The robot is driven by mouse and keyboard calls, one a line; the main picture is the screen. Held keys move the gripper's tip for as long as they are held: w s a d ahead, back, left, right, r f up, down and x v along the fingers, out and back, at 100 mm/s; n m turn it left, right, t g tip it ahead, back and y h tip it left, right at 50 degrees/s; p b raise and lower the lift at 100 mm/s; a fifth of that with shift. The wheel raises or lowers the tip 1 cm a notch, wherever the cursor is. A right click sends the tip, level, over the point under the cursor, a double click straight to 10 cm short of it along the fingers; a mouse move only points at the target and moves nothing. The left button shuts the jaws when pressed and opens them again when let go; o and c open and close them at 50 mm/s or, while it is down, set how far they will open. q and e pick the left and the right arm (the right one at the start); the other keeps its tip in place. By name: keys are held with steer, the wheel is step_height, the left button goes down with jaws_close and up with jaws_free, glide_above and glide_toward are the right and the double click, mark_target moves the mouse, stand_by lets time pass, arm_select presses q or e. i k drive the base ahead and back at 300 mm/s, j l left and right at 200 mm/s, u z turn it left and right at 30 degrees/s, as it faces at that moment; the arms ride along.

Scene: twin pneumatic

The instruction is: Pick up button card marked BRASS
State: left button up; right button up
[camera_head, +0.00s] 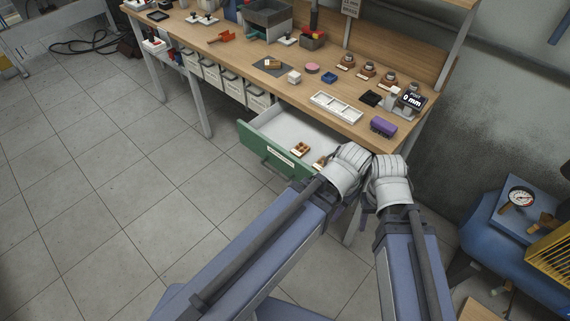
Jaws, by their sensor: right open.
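An open drawer (265,155) with a green front and a label too small to read sticks out under the workbench. On its pale floor lies a small card with brass-coloured buttons (300,149). A second similar card (320,162) lies to its right, partly hidden by my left arm. I cannot read a BRASS marking on either. My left gripper (352,158) is at the drawer's right end, its fingers hard to make out. My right gripper (388,166) is open beside it, right of the drawer near the bench's front edge. Neither visibly touches a card.
A blue tank with a gauge (521,196) stands right.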

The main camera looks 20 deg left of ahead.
mark_target(268, 63)
steer(key=i+j+z, duration=0.2)
steer(key=j, duration=0.95)
steer(key=i+j+z, duration=0.2)
steer(key=j, duration=0.95)
steer(key=j+z, duration=0.2)
steer(key=j, duration=1)
steer(key=i+l, duration=0.4)
steer(key=l, duration=0.15)
